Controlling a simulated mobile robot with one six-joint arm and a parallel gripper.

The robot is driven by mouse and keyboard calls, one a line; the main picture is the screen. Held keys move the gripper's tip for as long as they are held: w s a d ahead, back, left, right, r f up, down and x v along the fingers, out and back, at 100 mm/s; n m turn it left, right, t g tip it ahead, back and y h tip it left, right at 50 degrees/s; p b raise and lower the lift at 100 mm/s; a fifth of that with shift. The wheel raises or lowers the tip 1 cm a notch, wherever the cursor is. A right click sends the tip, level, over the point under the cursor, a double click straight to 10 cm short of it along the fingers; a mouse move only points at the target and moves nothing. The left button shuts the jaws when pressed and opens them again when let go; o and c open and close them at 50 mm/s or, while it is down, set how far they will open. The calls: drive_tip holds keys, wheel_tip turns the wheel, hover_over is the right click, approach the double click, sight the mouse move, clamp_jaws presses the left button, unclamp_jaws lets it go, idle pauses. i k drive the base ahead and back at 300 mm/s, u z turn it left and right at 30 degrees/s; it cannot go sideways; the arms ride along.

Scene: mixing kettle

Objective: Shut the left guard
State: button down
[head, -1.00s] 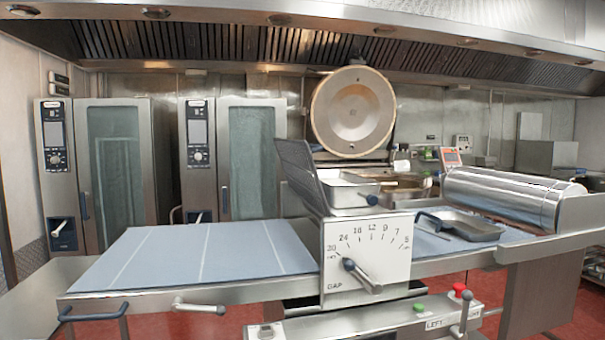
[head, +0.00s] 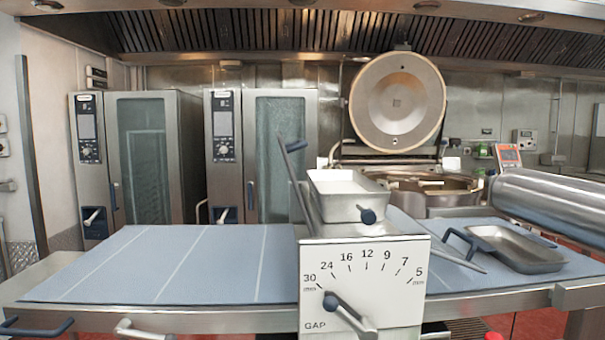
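The left guard (head: 292,178) is a thin dark panel on the left side of the sheeter's head. It stands raised and leans left, seen nearly edge-on, with a blue handle (head: 297,146) near its upper end. The left blue belt (head: 180,262) below it is bare. On the right side, a thin slanting panel edge (head: 440,243), which looks like the right guard, lies low over the right belt. The gap dial (head: 366,275) faces me, its lever pointing toward 30. My gripper is not in view.
A metal tray with a blue handle (head: 515,250) lies on the right belt. A white-lined pan (head: 345,190) sits on top of the head. A steel cylinder (head: 555,200) is at right. The kettle with raised lid (head: 397,100) and two ovens (head: 140,155) stand behind.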

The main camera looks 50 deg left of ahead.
sight(301, 144)
drive_tip(key=u, duration=0.1)
drive_tip(key=i, duration=0.7)
drive_tip(key=z, duration=0.25)
drive_tip(key=k, duration=0.15)
drive_tip(key=u, duration=2.55)
drive_tip(key=k, duration=0.55)
drive_tip(key=z, duration=0.05)
